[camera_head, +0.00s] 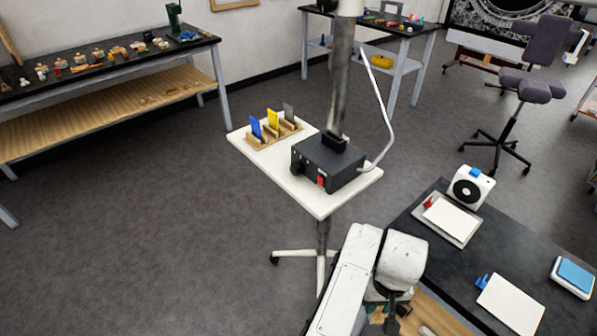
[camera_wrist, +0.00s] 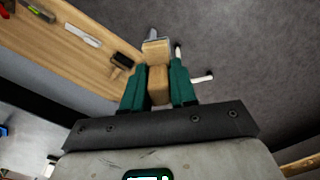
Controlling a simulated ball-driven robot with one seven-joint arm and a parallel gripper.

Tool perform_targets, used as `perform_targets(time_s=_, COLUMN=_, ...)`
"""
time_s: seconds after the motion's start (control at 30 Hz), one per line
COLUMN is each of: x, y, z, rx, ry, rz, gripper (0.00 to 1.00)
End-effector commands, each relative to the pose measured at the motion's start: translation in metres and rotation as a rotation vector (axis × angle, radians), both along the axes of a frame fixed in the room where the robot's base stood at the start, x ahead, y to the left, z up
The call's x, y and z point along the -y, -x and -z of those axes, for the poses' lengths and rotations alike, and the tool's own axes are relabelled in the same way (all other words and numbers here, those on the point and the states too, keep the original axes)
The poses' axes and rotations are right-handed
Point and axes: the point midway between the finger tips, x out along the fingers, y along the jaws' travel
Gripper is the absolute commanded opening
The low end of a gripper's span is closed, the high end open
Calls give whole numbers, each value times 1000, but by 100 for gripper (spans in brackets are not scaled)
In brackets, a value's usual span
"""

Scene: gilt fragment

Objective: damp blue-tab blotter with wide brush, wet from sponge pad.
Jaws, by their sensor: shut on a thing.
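The blue-tab blotter (camera_head: 510,305), a white sheet with a blue tab on its left corner, lies on the black worktop at lower right. The sponge pad (camera_head: 575,274), blue in a white holder, sits to its right at the picture's edge. My gripper (camera_wrist: 158,88) has its green fingers shut on the wooden handle of the wide brush (camera_wrist: 156,48), whose far end shows a grey metal part; its bristles are not clear. In the head view my gripper shows only partly at the bottom, left of the blotter and beside the worktop's edge.
A second blotter (camera_head: 452,217) with a red tab lies on a grey tray, behind the blue-tab one. A white fan-like box (camera_head: 470,187) stands behind it. A wooden shelf (camera_wrist: 80,48) with a dark brush (camera_wrist: 123,60) and other tools is close by. A white stand (camera_head: 318,203) holds a black box.

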Motion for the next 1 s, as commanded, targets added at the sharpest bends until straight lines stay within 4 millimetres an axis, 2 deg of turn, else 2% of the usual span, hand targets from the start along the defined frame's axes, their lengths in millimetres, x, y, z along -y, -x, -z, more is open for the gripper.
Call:
perform_targets(time_s=0.1, x=10, y=-16, z=-17, rx=1, ry=-4, rz=1, gripper=2)
perform_targets(time_s=0.27, x=17, y=-25, z=-29, rx=-1, ry=-2, rz=-4, gripper=2)
perform_targets(time_s=0.73, x=18, y=-27, z=-34, rx=-1, ry=0, rz=-5, gripper=2)
perform_targets(time_s=0.87, x=18, y=-27, z=-44, rx=-1, ry=0, rz=-5, gripper=2)
perform_targets(time_s=1.0, x=18, y=-27, z=-62, rx=-1, ry=0, rz=-5, gripper=2)
